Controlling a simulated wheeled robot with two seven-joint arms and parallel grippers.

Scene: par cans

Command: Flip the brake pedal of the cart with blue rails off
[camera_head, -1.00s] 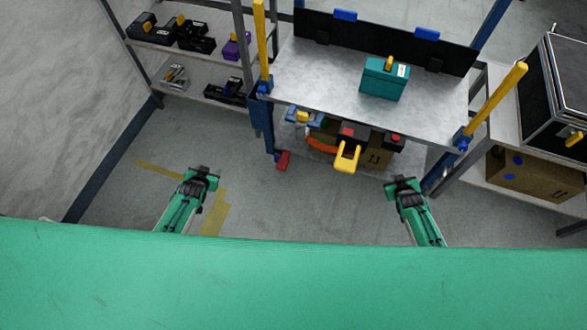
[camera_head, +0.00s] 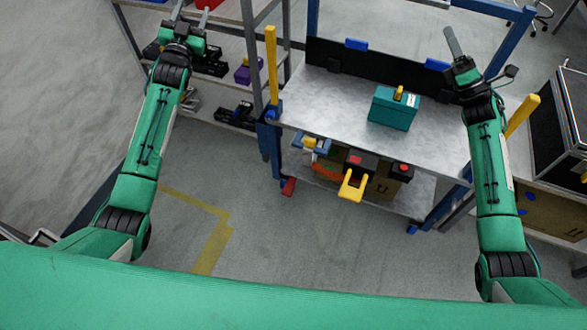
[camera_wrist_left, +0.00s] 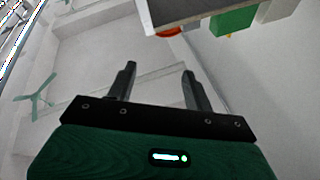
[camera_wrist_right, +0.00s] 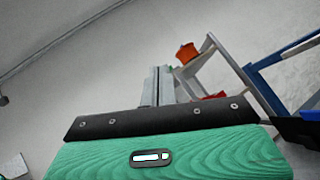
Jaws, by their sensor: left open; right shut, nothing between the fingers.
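The cart with blue rails stands right of centre in the head view, with a grey metal top (camera_head: 325,95) and blue corner posts (camera_head: 268,140). A small red pedal (camera_head: 289,186) sticks out low by its front left leg, near the floor. My left gripper (camera_head: 190,14) is raised at the upper left, open and empty; its spread fingers show in the left wrist view (camera_wrist_left: 158,72). My right gripper (camera_head: 452,42) is raised at the cart's right side, shut and empty; its closed fingers show in the right wrist view (camera_wrist_right: 160,85). Both are far from the pedal.
A teal box (camera_head: 393,107) stands on the cart top. A yellow-handled item (camera_head: 352,187) and boxes sit on its lower shelf. Yellow push handles (camera_head: 271,70) rise at the cart's sides. A shelf rack stands left, a black case (camera_head: 562,115) right. The floor (camera_head: 300,245) in front is clear.

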